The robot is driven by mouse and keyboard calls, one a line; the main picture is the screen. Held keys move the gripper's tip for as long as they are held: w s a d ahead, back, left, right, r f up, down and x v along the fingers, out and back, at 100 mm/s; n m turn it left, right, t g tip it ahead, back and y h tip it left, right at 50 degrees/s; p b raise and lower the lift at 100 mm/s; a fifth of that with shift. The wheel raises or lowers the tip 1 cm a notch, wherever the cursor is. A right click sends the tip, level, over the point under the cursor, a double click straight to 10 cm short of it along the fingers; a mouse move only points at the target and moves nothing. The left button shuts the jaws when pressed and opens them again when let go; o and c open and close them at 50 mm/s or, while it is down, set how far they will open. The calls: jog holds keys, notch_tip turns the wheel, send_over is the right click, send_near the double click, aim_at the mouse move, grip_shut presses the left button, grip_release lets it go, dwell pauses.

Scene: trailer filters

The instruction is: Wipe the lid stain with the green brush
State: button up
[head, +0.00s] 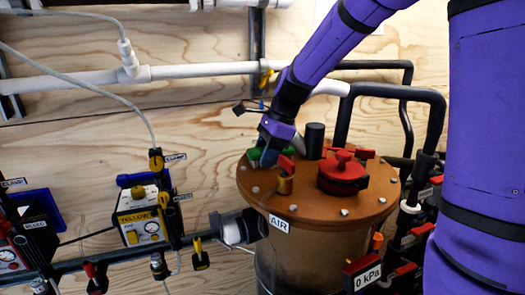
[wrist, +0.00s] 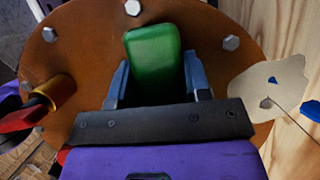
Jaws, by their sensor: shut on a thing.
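My gripper (head: 268,148) is shut on the green brush (wrist: 154,60), a rounded green block between its two blue-grey fingers (wrist: 157,85). The brush is low over the brown lid (head: 318,213) of the round tank, on its back left part. In the head view only a bit of the brush (head: 254,155) shows beside the fingers. I cannot tell whether it touches the lid. In the wrist view the lid (wrist: 85,65) lies beneath the brush. An irregular cream patch (wrist: 245,90) shows at the lid's right edge; I cannot tell whether it is the stain.
A red valve cap (head: 343,172), a black post (head: 314,140) and a brass valve with red handle (head: 286,180) stand on the lid close to my gripper. Hex bolts ring the rim. Black pipes and a gauge (head: 362,273) are right.

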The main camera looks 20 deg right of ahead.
aim_at(267, 172)
jog(key=shift+s+f, duration=0.15)
jog(key=shift+s, duration=1.95)
jog(key=shift+w+r, duration=0.15)
jog(key=shift+w, duration=0.85)
jog(key=shift+w+r, duration=0.1)
jog(key=shift+w, duration=0.9)
jog(key=shift+w+f, duration=0.1)
jog(key=shift+w, duration=1.65)
